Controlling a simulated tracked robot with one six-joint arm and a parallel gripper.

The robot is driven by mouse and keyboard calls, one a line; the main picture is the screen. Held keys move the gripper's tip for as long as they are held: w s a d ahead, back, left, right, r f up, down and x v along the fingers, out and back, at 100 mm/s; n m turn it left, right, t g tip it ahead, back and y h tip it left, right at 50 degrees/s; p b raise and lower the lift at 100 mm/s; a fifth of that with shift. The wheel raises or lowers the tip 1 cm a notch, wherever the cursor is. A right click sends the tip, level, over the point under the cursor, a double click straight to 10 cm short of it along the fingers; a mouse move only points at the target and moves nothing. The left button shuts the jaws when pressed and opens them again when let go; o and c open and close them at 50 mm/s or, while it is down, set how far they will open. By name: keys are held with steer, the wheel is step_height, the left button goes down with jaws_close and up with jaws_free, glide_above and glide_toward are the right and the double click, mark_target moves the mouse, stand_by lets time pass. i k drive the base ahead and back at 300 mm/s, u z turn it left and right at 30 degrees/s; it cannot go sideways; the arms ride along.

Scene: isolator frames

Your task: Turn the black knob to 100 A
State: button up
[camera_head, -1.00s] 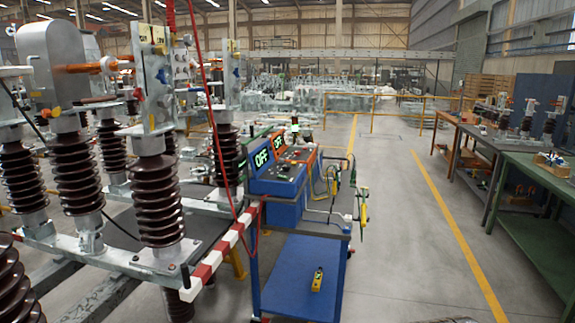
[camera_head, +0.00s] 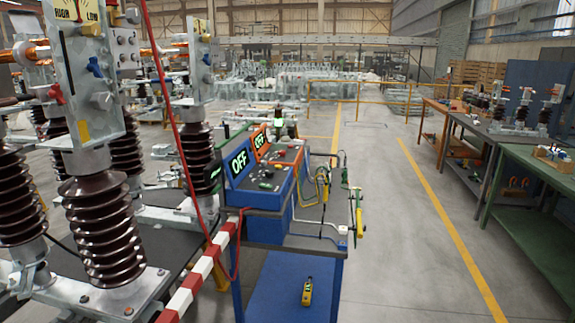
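The blue test console (camera_head: 262,200) stands on a blue cart, with an orange unit (camera_head: 298,150) just behind it. Small dark, green and red controls (camera_head: 268,176) sit on the sloping top panels. A black knob and its amp scale are too small to make out from here. My gripper is not in view.
The blue cart's lower shelf (camera_head: 275,298) holds a yellow handheld device (camera_head: 307,291). A red-and-white barrier bar (camera_head: 205,265) and brown insulators (camera_head: 103,230) stand at left. Cables with yellow-green clamps (camera_head: 359,222) hang at the cart's right. The grey floor (camera_head: 400,250) beyond is clear.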

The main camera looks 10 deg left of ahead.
mark_target(270, 174)
steer(key=z, duration=0.15)
steer(key=i, duration=1.4)
steer(key=u, duration=0.9)
steer(key=i, duration=0.65)
steer(key=u, duration=0.35)
